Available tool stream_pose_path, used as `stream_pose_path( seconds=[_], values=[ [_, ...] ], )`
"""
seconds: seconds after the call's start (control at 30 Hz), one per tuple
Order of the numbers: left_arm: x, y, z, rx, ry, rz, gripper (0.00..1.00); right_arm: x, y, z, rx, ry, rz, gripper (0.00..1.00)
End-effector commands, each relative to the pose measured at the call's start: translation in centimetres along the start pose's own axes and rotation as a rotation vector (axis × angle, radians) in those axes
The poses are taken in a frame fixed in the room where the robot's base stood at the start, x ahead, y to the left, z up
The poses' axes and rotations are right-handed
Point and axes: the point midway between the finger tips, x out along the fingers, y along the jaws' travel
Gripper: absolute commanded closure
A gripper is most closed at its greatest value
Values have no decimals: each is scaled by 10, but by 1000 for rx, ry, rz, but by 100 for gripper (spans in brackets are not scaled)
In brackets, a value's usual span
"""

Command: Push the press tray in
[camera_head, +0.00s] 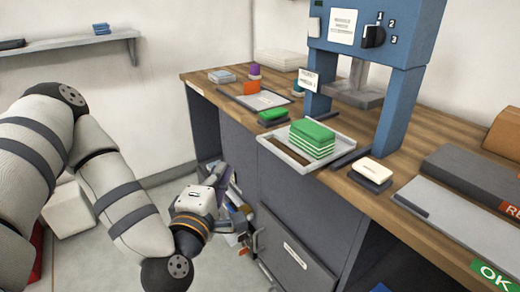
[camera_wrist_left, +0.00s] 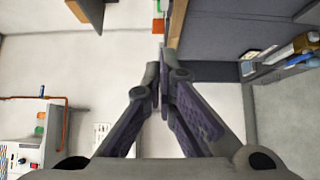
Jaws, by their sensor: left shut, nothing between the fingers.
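The press tray (camera_head: 279,155) is pale grey and shallow, and sits in front of the blue press (camera_head: 405,70) at the counter's front edge. A stack of green and white blocks (camera_head: 312,139) stands in it, and a bare brown strip shows beside the stack. My left gripper (camera_head: 243,222) is below the counter top, in front of the dark cabinet, lower than the tray and apart from it. In the left wrist view its fingers (camera_wrist_left: 160,78) are together with nothing between them. The tray cannot be clearly made out there. My right gripper is not in view.
The wooden counter (camera_head: 440,142) holds a small green-topped block (camera_head: 273,117), a clipboard (camera_head: 262,98) and a white-topped pad (camera_head: 371,172) near the tray. A cabinet door with a handle (camera_head: 258,240) stands below. A grey panel marked OK (camera_head: 455,217) lies at right.

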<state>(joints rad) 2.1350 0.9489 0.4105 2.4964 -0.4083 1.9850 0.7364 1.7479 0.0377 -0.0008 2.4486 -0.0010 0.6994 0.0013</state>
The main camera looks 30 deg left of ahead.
Motion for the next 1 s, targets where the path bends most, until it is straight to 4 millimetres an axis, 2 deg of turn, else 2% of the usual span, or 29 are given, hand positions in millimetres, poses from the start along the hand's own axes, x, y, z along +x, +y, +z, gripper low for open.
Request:
stream_pose_path(
  seconds=[0.1,0.2,0.53,0.6,0.8,1.0],
  values=[
    [10,-2,6,8,-17,-4,100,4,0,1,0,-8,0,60],
    [24,6,-1,21,1,20,100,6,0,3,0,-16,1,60],
    [96,4,-4,13,8,12,100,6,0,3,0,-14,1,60],
    [106,2,6,14,3,8,100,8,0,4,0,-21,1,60],
    [122,2,22,14,5,7,100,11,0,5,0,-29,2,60],
    [125,3,26,13,5,7,100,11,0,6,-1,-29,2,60]
  ],
)
